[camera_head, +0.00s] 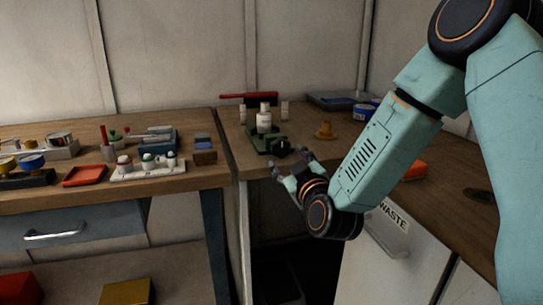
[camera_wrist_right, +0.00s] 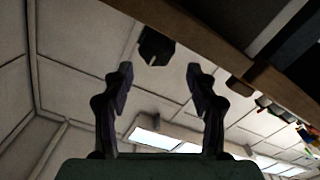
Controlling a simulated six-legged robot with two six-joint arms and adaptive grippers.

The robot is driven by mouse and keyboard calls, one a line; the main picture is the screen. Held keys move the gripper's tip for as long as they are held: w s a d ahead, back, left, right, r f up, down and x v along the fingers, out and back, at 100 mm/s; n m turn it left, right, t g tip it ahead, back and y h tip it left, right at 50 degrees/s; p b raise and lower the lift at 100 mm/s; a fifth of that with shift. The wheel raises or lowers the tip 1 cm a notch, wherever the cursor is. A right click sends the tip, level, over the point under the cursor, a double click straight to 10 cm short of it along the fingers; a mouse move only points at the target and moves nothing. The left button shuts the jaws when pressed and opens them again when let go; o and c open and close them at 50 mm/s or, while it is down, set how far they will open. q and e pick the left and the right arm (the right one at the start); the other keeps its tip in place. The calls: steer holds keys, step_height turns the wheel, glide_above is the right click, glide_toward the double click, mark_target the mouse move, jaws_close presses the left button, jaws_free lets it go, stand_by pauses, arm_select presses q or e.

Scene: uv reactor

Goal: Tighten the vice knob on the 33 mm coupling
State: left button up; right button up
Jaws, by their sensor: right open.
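A dark green vice (camera_head: 262,137) stands near the front edge of the right-hand bench in the head view. A white bottle-like part (camera_head: 264,121), perhaps the coupling, stands upright in it. The vice's black knob (camera_head: 281,147) faces the front. My right gripper (camera_head: 293,165) is open and empty, just in front of and below the knob. In the right wrist view the black knob (camera_wrist_right: 155,47) shows beyond the two spread fingertips (camera_wrist_right: 160,75), apart from both. My left gripper is not in view.
The bench edge (camera_wrist_right: 205,45) crosses the upper right of the wrist view. The left bench (camera_head: 215,172) holds trays and small parts. A waste cabinet (camera_head: 385,250) is below.

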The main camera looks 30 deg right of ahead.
mark_target(281, 149)
steer(key=x, duration=0.2)
steer(key=b+x, duration=0.1)
steer(key=x, duration=0.2)
steer(key=d+b+x, duration=0.1)
steer(key=x, duration=0.2)
steer(key=shift+s+a+f, duration=0.1)
steer(key=shift+s, duration=0.05)
steer(key=shift+a, duration=0.25)
steer(key=shift+d, duration=0.15)
steer(key=shift+c, duration=0.9)
steer(key=c, duration=0.7)
steer(key=shift+m, duration=0.3)
steer(key=shift+m+p, duration=0.5)
steer(key=shift+m, duration=2.6)
